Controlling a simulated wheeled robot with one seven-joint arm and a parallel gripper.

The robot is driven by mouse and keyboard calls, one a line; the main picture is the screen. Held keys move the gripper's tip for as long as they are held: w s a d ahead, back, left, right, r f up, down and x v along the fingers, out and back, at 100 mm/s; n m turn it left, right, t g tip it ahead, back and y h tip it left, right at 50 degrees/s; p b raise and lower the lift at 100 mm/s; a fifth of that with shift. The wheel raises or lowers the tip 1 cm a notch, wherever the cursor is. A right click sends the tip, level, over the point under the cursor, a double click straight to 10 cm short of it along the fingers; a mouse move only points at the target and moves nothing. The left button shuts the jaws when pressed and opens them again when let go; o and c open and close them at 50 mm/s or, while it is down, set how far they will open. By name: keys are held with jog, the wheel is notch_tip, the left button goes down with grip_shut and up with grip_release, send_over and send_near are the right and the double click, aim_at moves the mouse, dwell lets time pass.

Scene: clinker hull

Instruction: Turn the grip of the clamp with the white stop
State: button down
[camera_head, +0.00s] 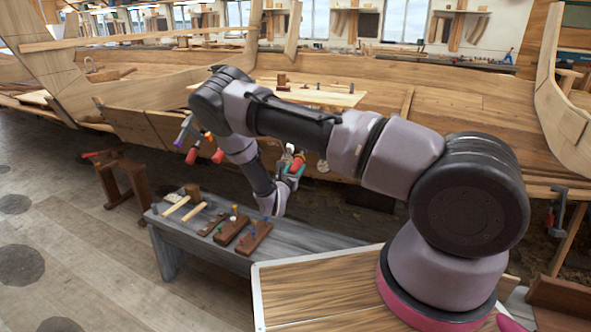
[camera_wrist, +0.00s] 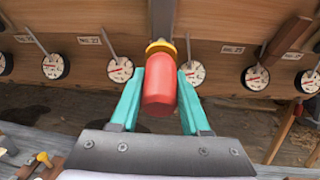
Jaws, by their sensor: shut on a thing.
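My gripper (camera_wrist: 160,85) has its two teal fingers on either side of a red grip (camera_wrist: 160,98), shut on it. A yellow collar (camera_wrist: 160,48) and a dark bar show above the grip in the wrist view, against the planked hull. In the head view my gripper (camera_head: 292,170) is at the hull's side, partly hidden by my arm, with red between teal fingers. A small white part (camera_head: 290,148) shows just above it, which looks like the clamp's stop. The stop cannot be made out in the wrist view.
Round white dials (camera_wrist: 120,70) with red needles line the plank on both sides of the grip. Other clamps with red grips (camera_head: 217,156) hang left of my gripper. A grey bench (camera_head: 205,240) with tools stands below, and a trestle (camera_head: 125,185) stands left.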

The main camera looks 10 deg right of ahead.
jog(key=shift+m+t+y, duration=0.4)
jog(key=shift+m+y, duration=0.1)
jog(key=shift+m, duration=0.3)
jog(key=shift+c, duration=1.8)
grip_release()
jog(key=shift+s, duration=0.1)
jog(key=v, duration=1)
jog(key=shift+s, duration=0.35)
jog(key=shift+a, duration=0.1)
